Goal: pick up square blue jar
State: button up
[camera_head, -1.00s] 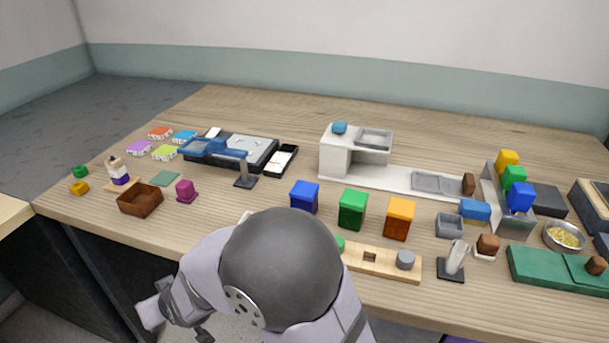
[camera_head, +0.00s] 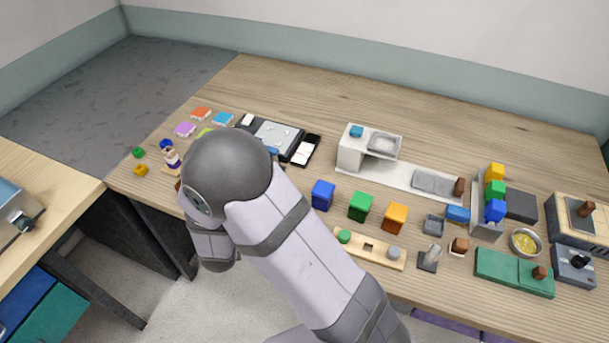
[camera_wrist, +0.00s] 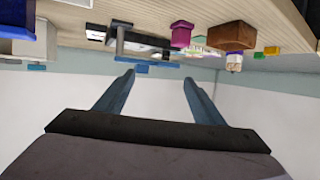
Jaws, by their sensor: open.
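The square blue jar (camera_head: 322,195) stands upright on the wooden table in the head view, at the left end of a row with a green jar (camera_head: 360,206) and an orange jar (camera_head: 395,217). In the upside-down wrist view, a blue block-like shape, probably this jar (camera_wrist: 15,18), is cut off at the upper left corner. My gripper (camera_wrist: 158,78) is open in the wrist view, with nothing between its two fingers. It is well apart from the jar. In the head view my arm hides the gripper; the arm is left of the jar.
A wooden strip (camera_head: 372,249) with round pegs lies in front of the jars. A white stepped stand (camera_head: 352,158) is behind them. The wrist view shows a brown box (camera_wrist: 232,36) and a magenta piece (camera_wrist: 181,34). Bare table lies along the back.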

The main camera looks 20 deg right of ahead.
aim_at(320, 195)
jog(key=s+d+f+m+g+h, duration=0.1)
jog(key=s+d+m+h, duration=0.1)
jog(key=s+d, duration=0.2)
jog(key=s+d+f+m+g+h, duration=0.1)
jog(key=s+d+g+h, duration=0.1)
jog(key=s+d, duration=0.2)
jog(key=s+d+f+m+g+h+p, duration=0.1)
jog(key=s+d+f+m, duration=0.1)
jog(key=d, duration=0.6)
jog(key=shift+s+d+f+m+g+h, duration=0.1)
jog(key=shift+s+d+m+g+h, duration=0.1)
jog(key=shift+s, duration=0.25)
jog(key=shift+s+d+m+g+h, duration=0.1)
jog(key=shift+s+d+g+h, duration=0.1)
jog(key=shift+s, duration=0.25)
jog(key=shift+p+x, duration=0.3)
jog(key=shift+x, duration=0.8)
jog(key=shift+w+d+p, duration=0.25)
jog(key=shift+w+p, duration=0.1)
jog(key=shift+p, duration=0.05)
jog(key=p+x, duration=0.1)
jog(key=x, duration=0.2)
jog(key=shift+w, duration=0.1)
jog(key=shift+w+d+f+p, duration=0.25)
jog(key=shift+w+d+p, duration=0.05)
jog(key=shift+w+d, duration=0.1)
jog(key=c, duration=1.3)
